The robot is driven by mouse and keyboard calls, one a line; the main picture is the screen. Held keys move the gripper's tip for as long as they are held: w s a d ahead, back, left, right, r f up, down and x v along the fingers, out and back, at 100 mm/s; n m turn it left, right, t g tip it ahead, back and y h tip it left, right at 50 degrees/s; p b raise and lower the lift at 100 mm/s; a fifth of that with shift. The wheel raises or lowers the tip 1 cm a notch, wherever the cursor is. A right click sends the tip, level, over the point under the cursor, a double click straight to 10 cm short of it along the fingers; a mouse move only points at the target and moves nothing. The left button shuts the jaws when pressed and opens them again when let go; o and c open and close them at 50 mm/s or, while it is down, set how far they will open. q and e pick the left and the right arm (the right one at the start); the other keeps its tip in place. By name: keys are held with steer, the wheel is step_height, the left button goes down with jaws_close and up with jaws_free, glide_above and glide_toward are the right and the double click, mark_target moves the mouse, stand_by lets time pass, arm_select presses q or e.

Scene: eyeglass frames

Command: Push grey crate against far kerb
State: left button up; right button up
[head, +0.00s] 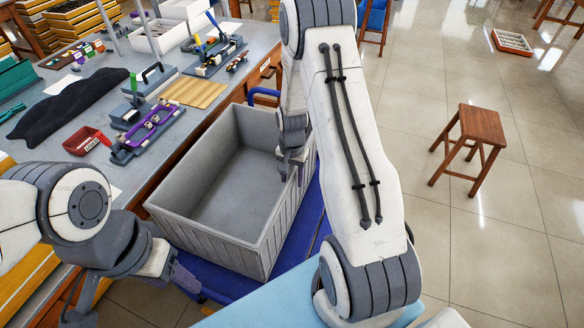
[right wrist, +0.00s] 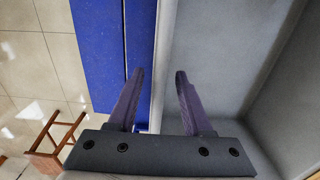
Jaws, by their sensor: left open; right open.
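The grey crate (head: 215,230) stands empty on a blue platform (head: 290,238) beside the workbench. My right gripper (head: 290,165) is open at the crate's right wall. In the right wrist view its two fingers (right wrist: 158,85) are spread on either side of the crate's pale rim (right wrist: 168,60), one over the blue platform and one over the crate's inside; whether they touch the wall I cannot tell. My left gripper (head: 135,300) is open and empty, low in front of the crate's near left corner and apart from it. The far kerb is hidden behind the crate and my right arm.
The workbench (head: 235,90) along the left carries eyeglass jigs, a red bin (head: 87,141) and a dark cloth (head: 70,108). A blue handle (head: 262,93) rises behind the crate. A wooden stool (head: 470,140) stands on open tiled floor to the right.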

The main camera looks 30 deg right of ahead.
steer(key=shift+f, duration=0.65)
jaws_close()
stand_by(0.9)
jaws_free()
